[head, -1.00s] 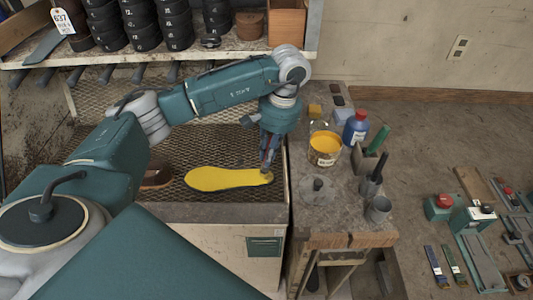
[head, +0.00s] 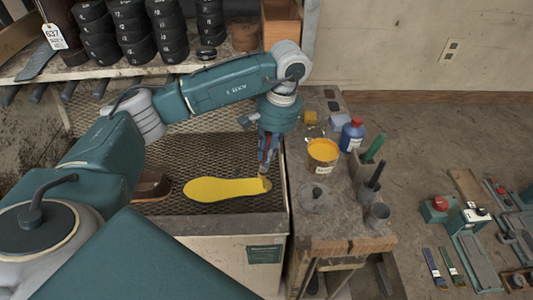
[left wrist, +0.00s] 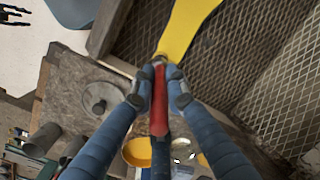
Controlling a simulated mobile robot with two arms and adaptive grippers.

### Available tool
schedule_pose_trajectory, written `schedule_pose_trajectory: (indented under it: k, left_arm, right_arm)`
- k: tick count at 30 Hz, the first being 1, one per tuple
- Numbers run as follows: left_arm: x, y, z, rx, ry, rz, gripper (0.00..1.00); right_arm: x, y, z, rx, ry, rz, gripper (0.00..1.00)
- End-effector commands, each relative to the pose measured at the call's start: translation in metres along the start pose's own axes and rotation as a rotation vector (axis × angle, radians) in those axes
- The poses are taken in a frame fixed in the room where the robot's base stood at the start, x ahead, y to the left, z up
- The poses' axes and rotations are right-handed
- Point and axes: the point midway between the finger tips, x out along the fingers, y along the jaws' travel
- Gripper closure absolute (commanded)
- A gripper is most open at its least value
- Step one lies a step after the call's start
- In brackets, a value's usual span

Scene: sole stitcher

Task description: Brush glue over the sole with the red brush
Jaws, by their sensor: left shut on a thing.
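The sole (head: 225,189) lies flat on the mesh bench top, its broad end to the left. Nearly all its visible upper face is yellow. My left gripper (head: 267,158) points down over the sole's narrow right end. It is shut on the red brush (left wrist: 159,105), whose red handle stands between the two fingers in the left wrist view. The brush's lower end is at the sole's narrow end (left wrist: 182,35); I cannot tell how firmly it touches. The open glue jar (head: 322,152), with yellow glue, stands to the right. My right gripper is not in view.
A brown shoe part (head: 152,186) lies left of the sole. On the side table are a blue bottle with a red cap (head: 352,134), a round lid (head: 314,197), a holder with a green-handled tool (head: 374,148) and a grey cup (head: 377,216). A shelf with black rolls is behind.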

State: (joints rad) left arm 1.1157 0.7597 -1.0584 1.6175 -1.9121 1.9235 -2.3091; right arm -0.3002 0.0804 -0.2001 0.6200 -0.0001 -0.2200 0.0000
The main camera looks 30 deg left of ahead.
Motion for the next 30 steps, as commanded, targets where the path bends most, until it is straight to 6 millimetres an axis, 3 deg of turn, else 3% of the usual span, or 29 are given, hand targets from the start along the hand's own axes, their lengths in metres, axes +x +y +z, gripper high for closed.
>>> schedule_pose_trajectory:
  k: [16, 30]
  left_arm:
    - [-0.056, -0.007, 0.005, 0.0, 0.001, 0.0, 1.0]
    - [-0.059, -0.008, 0.005, 0.0, 0.0, 0.0, 1.0]
  right_arm:
    - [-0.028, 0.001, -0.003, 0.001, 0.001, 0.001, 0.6]
    - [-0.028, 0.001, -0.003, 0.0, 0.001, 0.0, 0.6]
